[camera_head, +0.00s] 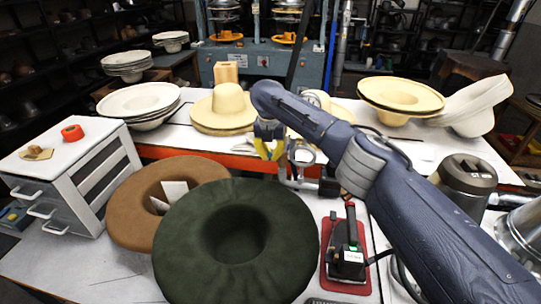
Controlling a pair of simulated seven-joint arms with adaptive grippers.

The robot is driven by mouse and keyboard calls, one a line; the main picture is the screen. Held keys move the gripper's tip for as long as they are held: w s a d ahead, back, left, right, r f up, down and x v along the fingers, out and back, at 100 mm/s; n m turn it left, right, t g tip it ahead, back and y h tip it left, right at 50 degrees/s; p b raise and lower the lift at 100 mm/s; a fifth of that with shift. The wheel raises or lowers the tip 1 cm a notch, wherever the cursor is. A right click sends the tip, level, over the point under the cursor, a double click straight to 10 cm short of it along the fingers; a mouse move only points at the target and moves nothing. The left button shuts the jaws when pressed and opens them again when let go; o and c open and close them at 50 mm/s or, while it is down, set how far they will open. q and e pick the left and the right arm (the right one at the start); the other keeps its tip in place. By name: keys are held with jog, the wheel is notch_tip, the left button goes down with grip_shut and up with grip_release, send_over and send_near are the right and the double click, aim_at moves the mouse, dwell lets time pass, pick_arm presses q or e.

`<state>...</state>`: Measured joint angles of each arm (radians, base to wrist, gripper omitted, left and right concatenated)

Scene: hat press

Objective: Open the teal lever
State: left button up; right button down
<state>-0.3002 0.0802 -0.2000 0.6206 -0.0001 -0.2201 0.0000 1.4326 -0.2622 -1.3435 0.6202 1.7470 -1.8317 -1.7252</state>
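A grey-teal press machine (262,62) stands at the back, behind the far worktable. A narrow bright blue upright bar (331,45) shows at its right side; I cannot tell whether this is the teal lever. No other clear teal lever shows, and my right arm covers part of the middle. My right gripper (269,150) hangs over the front edge of the far table, in front of the press and apart from it. Its yellow fingers point down and stand apart with nothing between them. My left gripper is out of view.
A dark green hat (172,248) and a brown hat (130,222) lie on the near table. A black iron (347,248) stands on a red mat. Straw hats (225,107) crowd the far table. A white drawer unit (95,150) stands at left.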

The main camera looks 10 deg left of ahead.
jog(key=shift+s+f, duration=0.1)
jog(key=c, duration=1.5)
grip_release()
jog(key=r, duration=0.4)
jog(key=s+r, duration=0.1)
jog(key=r, duration=0.7)
jog(key=shift+s, duration=0.35)
